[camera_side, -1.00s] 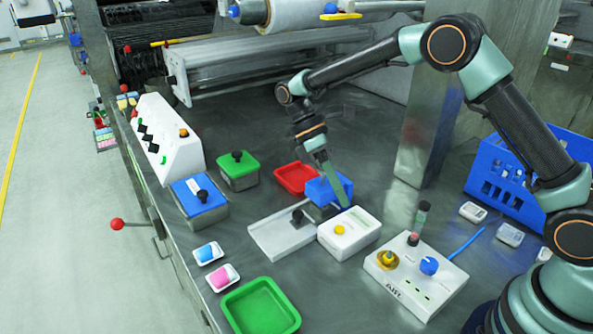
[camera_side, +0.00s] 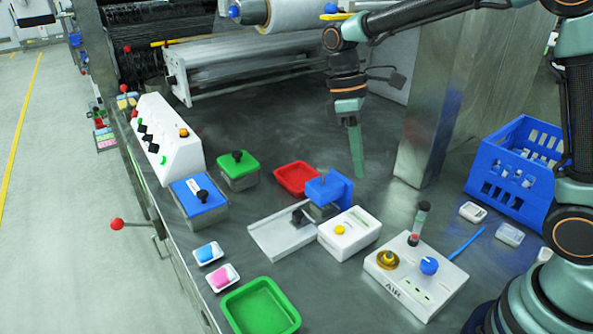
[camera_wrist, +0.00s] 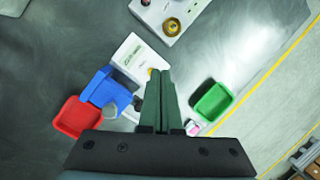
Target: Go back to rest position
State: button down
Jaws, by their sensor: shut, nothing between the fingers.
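My gripper (camera_side: 356,177) hangs upright above the metal table, with its green fingers pointing down and closed together, holding nothing. It is behind and a little right of the blue block-shaped device (camera_side: 338,188) and the white box with a yellow button (camera_side: 350,232). In the wrist view the closed fingers (camera_wrist: 165,88) reach up the middle, with the white box (camera_wrist: 130,62) and the blue device (camera_wrist: 100,88) to their left. The fingers touch nothing that I can see.
A red tray (camera_side: 292,178), a green-lidded container (camera_side: 238,170), a blue-lidded container (camera_side: 199,198) and a green tray (camera_side: 260,308) stand on the table. A white control box (camera_side: 415,280) is at front right, near a blue crate (camera_side: 518,165). A metal column (camera_side: 425,140) rises right of my gripper.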

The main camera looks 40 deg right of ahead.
jog(key=s+d+r+m+t, duration=0.4)
jog(key=s+m+t, duration=0.3)
jog(key=t, duration=0.2)
jog(key=shift+s+d+r+m, duration=0.3)
jog(key=shift+s+d+r, duration=0.1)
jog(key=shift+r, duration=0.35)
